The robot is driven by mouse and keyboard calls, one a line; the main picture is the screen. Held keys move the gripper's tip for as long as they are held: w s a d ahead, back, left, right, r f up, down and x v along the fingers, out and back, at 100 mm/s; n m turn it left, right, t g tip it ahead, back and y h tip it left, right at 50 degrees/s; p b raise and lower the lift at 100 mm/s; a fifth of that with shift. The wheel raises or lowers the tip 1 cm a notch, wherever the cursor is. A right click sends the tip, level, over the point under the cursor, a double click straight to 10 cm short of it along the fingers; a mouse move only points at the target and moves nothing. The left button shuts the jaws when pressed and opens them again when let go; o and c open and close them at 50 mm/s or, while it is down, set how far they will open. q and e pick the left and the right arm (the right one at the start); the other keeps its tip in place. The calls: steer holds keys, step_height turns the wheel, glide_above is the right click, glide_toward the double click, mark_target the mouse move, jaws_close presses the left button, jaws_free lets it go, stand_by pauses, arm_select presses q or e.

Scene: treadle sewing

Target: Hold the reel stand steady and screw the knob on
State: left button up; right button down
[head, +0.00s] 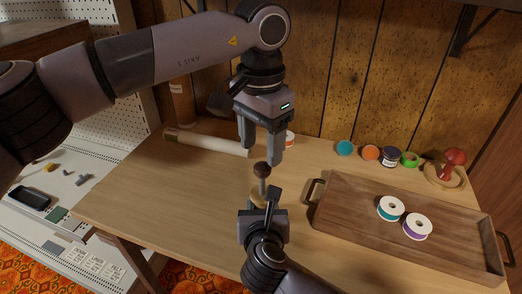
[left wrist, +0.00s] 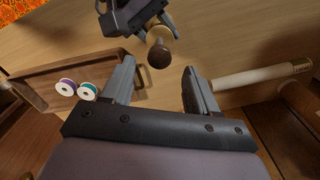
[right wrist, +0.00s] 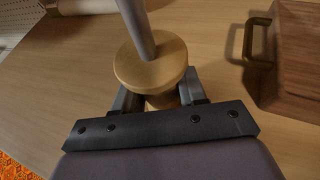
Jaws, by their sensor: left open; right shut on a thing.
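The reel stand (head: 262,187) stands upright at mid table, a grey rod rising from a pale wooden disc (right wrist: 150,66). The dark brown round knob (head: 262,169) sits at the rod's top; how far it is threaded cannot be seen. It also shows in the left wrist view (left wrist: 158,56). My right gripper (right wrist: 160,98) is shut on the stand's wooden lower part, below the disc. My left gripper (head: 261,156) points down, open and empty, with its fingertips just above the knob or at its height. In the left wrist view the knob appears between and beyond the fingertips.
A wooden tray (head: 337,222) with two thread reels lies to the right. A pale roll (head: 207,143) lies at the back left. Several coloured reels (head: 371,153) and a red mushroom shape (head: 454,158) stand along the back. The table's left part is clear.

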arm_select(q)
steer(key=shift+c, duration=0.3)
steer(key=n, duration=0.4)
steer(key=shift+r, duration=0.15)
steer(key=n, duration=0.5)
steer(key=shift+r, duration=0.25)
steer(key=n, duration=0.4)
steer(key=shift+w+r+n, duration=0.1)
steer(key=shift+r+n, duration=0.1)
steer(key=shift+n, duration=0.2)
steer(key=n, duration=0.4)
steer(key=shift+r+n, duration=0.2)
steer(key=shift+n, duration=0.2)
steer(key=n, duration=0.4)
steer(key=shift+r+n, duration=0.2)
steer(key=shift+n, duration=0.1)
steer(key=n, duration=0.4)
steer(key=shift+d+r+n, duration=0.1)
steer(key=shift+r+n, duration=0.1)
steer(key=shift+n, duration=0.2)
steer(key=n, duration=0.4)
steer(key=shift+r+n, duration=0.2)
steer(key=shift+n, duration=0.1)
steer(key=n, duration=0.4)
steer(key=shift+r+n, duration=0.2)
steer(key=shift+n, duration=0.1)
